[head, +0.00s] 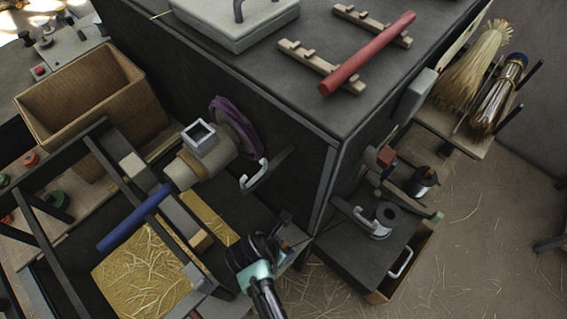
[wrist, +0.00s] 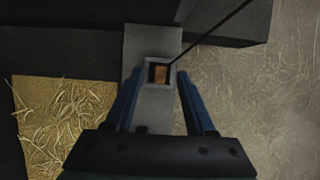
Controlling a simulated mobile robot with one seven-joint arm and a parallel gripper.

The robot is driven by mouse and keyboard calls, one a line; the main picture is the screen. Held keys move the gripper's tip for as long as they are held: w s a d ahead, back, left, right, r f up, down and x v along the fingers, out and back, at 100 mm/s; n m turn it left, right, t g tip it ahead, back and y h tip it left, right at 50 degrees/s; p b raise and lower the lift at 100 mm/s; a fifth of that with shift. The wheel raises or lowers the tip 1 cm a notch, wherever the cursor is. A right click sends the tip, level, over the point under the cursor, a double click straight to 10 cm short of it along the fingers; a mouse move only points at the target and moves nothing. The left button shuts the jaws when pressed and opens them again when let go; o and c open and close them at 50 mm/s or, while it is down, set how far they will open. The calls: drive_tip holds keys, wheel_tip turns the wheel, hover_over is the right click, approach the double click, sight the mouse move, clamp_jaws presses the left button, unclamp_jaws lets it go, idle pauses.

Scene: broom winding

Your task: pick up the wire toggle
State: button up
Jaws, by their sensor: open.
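A small brown block (wrist: 160,73), apparently the wire toggle, sits inside a square grey holder (wrist: 148,62) in the wrist view. A thin dark wire (wrist: 215,35) runs from it toward the upper right. My gripper (wrist: 158,85) is open, and its two blue fingers lie to the left and right of the holder in the picture. I cannot tell the height between fingertips and toggle. In the head view my gripper (head: 262,250) is at the lower middle, beside the dark bench corner, and its fingertips and the toggle are hidden or too small to tell.
A straw-covered yellow tray (head: 140,270) lies left of my gripper, also in the wrist view (wrist: 62,125). The tall dark cabinet (head: 250,120) stands behind. A blue-handled machine (head: 135,217) is at the left. A black drawer unit (head: 365,255) stands to the right.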

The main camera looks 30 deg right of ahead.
sight(284, 246)
drive_tip(key=shift+x, duration=1.35)
drive_tip(key=shift+c, duration=0.2)
clamp_jaws()
drive_tip(key=shift+r, duration=0.15)
wheel_tip(284, 246, up, 10)
drive_tip(key=shift+s+f+p, duration=0.1)
drive_tip(key=shift+p, duration=0.35)
